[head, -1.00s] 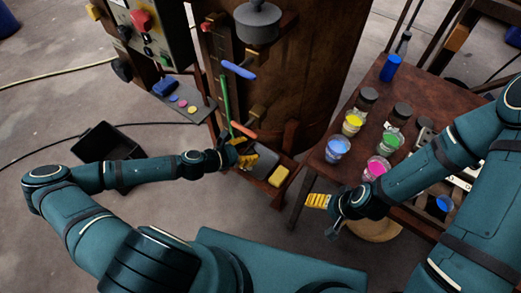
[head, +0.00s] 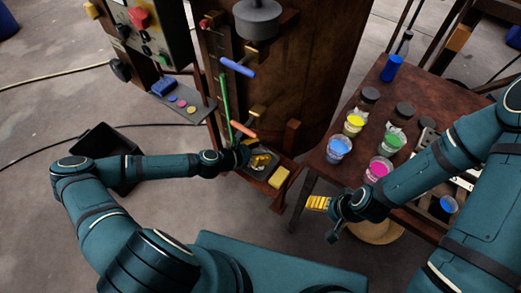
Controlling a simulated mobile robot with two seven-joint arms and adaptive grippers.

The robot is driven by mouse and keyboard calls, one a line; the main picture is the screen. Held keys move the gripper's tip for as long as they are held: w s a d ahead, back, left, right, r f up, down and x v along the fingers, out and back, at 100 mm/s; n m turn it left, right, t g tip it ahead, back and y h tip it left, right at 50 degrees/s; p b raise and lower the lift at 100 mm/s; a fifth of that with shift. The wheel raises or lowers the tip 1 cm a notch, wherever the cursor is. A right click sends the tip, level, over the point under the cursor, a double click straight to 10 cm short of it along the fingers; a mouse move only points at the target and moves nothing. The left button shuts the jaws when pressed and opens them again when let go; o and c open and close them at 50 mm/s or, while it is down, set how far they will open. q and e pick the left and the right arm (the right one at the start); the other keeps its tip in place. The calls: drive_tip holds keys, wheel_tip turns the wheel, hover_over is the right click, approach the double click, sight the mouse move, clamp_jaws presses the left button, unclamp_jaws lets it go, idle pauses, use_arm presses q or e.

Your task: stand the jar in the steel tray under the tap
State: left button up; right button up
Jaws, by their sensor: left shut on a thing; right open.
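The steel tray (head: 254,175) sits low at the foot of the brown vat, in a wooden-sided holder. A brass tap (head: 258,112) with an orange handle (head: 243,130) sticks out of the vat above it. My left gripper (head: 261,161) reaches in from the left, its yellow fingers over the tray below the tap. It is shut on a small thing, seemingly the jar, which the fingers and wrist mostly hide. I cannot tell whether the jar touches the tray floor. My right gripper (head: 312,203) is open and empty, left of the table's front edge.
The table (head: 345,176) on the right holds several open paint pots, including blue (head: 338,149) and magenta (head: 378,170). A green-handled rod (head: 225,105) stands by the vat. A black bin (head: 120,172) is behind my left arm.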

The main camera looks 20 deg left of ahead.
use_arm(q)
drive_tip(key=o, duration=1.2)
drive_tip(key=shift+o, duration=0.2)
drive_tip(key=p+v, duration=0.2)
drive_tip(key=v, duration=1)
drive_tip(key=s+d+m+g+y, duration=0.2)
drive_tip(key=s+d+m+g, duration=0.2)
drive_tip(key=m, duration=0.9)
drive_tip(key=s+d+f+m+g+y, duration=0.1)
drive_tip(key=s+d+m+g+y, duration=0.2)
drive_tip(key=d+m, duration=0.4)
drive_tip(key=m+g, duration=0.1)
drive_tip(key=m, duration=0.5)
drive_tip(key=shift+s+d, duration=0.3)
drive_tip(key=shift+s, duration=0.1)
drive_tip(key=shift+f, duration=0.1)
